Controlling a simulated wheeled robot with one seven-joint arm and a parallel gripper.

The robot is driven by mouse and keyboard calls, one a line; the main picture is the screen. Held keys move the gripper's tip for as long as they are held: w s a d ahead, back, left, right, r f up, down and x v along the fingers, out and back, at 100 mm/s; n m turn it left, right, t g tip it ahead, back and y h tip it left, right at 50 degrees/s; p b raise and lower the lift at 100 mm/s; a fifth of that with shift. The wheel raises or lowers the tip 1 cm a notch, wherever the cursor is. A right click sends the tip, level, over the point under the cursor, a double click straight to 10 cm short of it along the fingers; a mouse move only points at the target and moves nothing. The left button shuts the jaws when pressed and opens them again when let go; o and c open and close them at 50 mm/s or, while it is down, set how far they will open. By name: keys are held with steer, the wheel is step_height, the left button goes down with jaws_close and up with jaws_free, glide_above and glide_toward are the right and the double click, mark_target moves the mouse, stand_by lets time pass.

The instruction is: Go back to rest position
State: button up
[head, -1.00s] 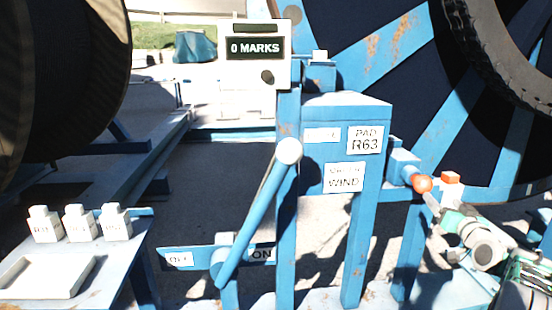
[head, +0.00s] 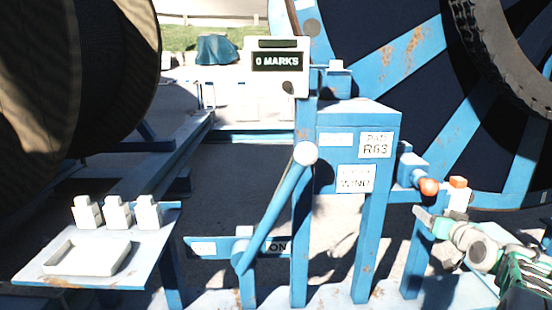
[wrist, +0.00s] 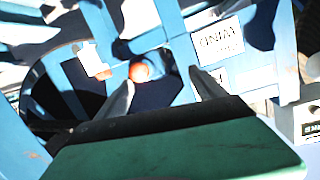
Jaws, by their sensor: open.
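My gripper (head: 424,214) is at the right of the head view, just below the orange-red knob (head: 428,187) on the blue stand (head: 360,112). In the wrist view my gripper (wrist: 160,88) has its two fingers apart with nothing held between them. The orange-red knob (wrist: 139,72) shows beyond the gap between the fingertips, and they look apart from it. A white block with an orange top (head: 459,194) sits right of the knob; it also shows in the wrist view (wrist: 95,62).
A blue lever with a white ball (head: 305,153) leans over an OFF/ON plate. A counter box (head: 276,66) reads 0 MARKS. A side table (head: 60,277) at left bears three white blocks (head: 118,212) and a shallow tray (head: 88,256). Large reels stand left and right.

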steer(key=s+a+r+n+g+y+p, duration=0.1)
steer(key=s+a+r+g+p, duration=0.25)
steer(key=a, duration=0.65)
steer(key=s+a+r+n+g+y+p, duration=0.15)
steer(key=s+a+p, duration=0.35)
steer(key=a, duration=0.6)
steer(key=s+a+f+g+p, duration=0.1)
steer(key=s+a+g+p, duration=0.2)
steer(key=s, duration=0.8)
steer(key=s+a+g+h+p, duration=0.1)
steer(key=s+a+g+p, duration=0.3)
steer(key=s+a, duration=0.3)
steer(key=s+p, duration=0.1)
steer(key=s, duration=0.4)
steer(key=shift+s+a+f+g+p, duration=0.15)
steer(key=shift+a+f+g+p, duration=0.15)
steer(key=shift+a+f+p, duration=0.1)
steer(key=shift+n, duration=0.25)
steer(key=shift+c, duration=0.4)
